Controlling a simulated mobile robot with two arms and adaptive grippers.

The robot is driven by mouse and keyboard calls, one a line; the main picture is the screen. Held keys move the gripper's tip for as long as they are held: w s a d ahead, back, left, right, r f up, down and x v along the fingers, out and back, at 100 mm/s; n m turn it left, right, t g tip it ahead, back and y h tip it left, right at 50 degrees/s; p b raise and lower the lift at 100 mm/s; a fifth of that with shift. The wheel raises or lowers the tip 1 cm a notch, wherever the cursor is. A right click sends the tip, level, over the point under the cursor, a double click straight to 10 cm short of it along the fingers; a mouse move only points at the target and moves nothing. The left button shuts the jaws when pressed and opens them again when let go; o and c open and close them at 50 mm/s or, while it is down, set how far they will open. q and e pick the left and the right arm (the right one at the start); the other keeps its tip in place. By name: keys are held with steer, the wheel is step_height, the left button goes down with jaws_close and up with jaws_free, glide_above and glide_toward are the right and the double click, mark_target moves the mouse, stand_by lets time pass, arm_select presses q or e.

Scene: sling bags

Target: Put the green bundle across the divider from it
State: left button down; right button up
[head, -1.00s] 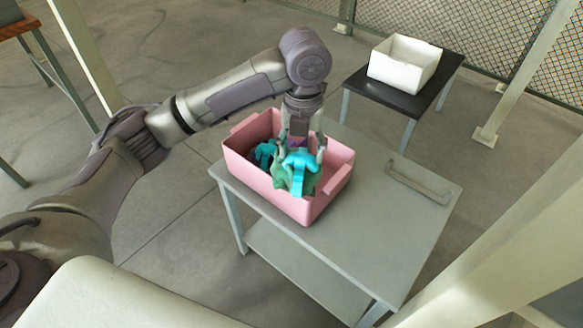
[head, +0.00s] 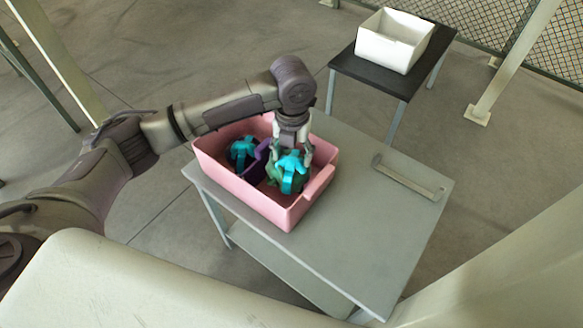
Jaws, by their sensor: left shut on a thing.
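The pink bin (head: 236,187) stands on a grey table and has a purple divider (head: 257,163) across it. The green bundle (head: 273,173), with a bright teal sling (head: 292,172) on it, is at the bin's right end, on the right side of the divider. My left gripper (head: 291,153) points down over this end and is shut on the green bundle; its fingertips are partly hidden by the teal part. A dark bundle with teal straps (head: 242,150) lies in the left compartment. Whether the green bundle touches the bin floor is hidden. My right gripper is not in view.
A grey bar-like handle (head: 408,180) lies on the right of the grey table (head: 360,235), whose front is clear. A white open box (head: 393,42) stands on a black table (head: 433,62) at the back right. Pale posts stand at both sides.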

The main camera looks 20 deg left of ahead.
arm_select(q)
steer(key=shift+f, duration=0.95)
step_height(320, 180, down, 4)
steer(key=shift+r, duration=0.1)
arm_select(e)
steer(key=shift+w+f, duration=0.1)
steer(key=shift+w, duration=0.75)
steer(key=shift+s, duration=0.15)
arm_select(q)
steer(key=shift+c, duration=1)
jaws_free()
steer(key=shift+f, duration=0.25)
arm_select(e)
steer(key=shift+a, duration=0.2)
